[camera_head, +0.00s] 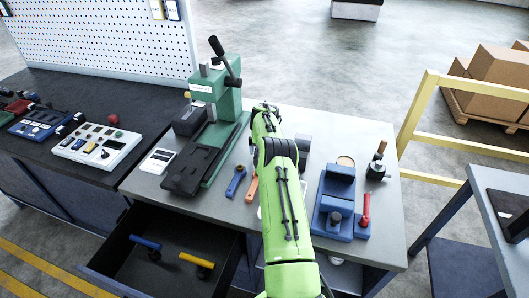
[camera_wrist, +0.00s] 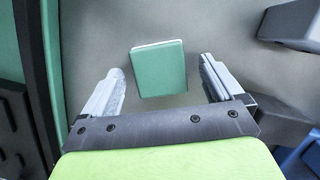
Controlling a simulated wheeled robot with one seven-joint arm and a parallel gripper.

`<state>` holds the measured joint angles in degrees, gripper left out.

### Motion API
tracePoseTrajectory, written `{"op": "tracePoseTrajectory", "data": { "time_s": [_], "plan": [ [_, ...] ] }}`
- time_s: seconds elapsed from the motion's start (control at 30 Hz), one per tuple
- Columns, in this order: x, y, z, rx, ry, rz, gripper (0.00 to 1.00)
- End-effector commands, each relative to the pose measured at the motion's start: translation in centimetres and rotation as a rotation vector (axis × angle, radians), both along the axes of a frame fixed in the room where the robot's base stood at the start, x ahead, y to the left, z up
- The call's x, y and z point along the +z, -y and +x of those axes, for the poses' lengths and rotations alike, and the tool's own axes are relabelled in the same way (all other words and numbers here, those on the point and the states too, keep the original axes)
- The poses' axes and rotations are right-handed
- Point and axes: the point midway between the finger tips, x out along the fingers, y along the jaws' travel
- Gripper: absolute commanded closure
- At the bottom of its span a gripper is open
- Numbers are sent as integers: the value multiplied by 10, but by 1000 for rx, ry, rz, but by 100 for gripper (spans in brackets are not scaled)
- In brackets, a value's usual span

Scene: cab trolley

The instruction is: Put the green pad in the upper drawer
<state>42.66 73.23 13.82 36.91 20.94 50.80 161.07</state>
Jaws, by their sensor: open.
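The green pad (camera_wrist: 159,70) is a small rectangular block with a pale far edge, lying on the grey bench top in the wrist view. My gripper (camera_wrist: 161,82) is open, with one finger to the left and one to the right of the pad, and a gap on each side. I cannot tell how far the fingertips are above the bench. In the head view my gripper (camera_head: 265,108) is over the back of the bench beside the green press, and the pad is hidden there. The open drawer (camera_head: 172,240) under the bench's left front holds a blue-handled tool and a yellow-handled tool.
The green press (camera_head: 222,105) with a black lever stands left of my gripper. A blue wrench (camera_head: 236,181) and an orange-handled tool (camera_head: 252,188) lie nearer the front. A blue fixture (camera_head: 335,205) and a red-handled tool (camera_head: 365,212) stand right of my arm.

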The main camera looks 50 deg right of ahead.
Motion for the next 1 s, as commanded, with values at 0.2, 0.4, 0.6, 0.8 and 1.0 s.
{"op": "tracePoseTrajectory", "data": {
  "time_s": [0.2, 0.4, 0.6, 0.8, 1.0],
  "plan": [
    [-7, 1, 2, 2, 0, -1, 6],
    [-7, 1, 2, 2, 0, -1, 28],
    [-7, 1, 2, 1, 0, 0, 58],
    [-7, 1, 2, 1, 0, 0, 72],
    [14, 2, 3, 0, 3, -4, 73]
  ]
}}
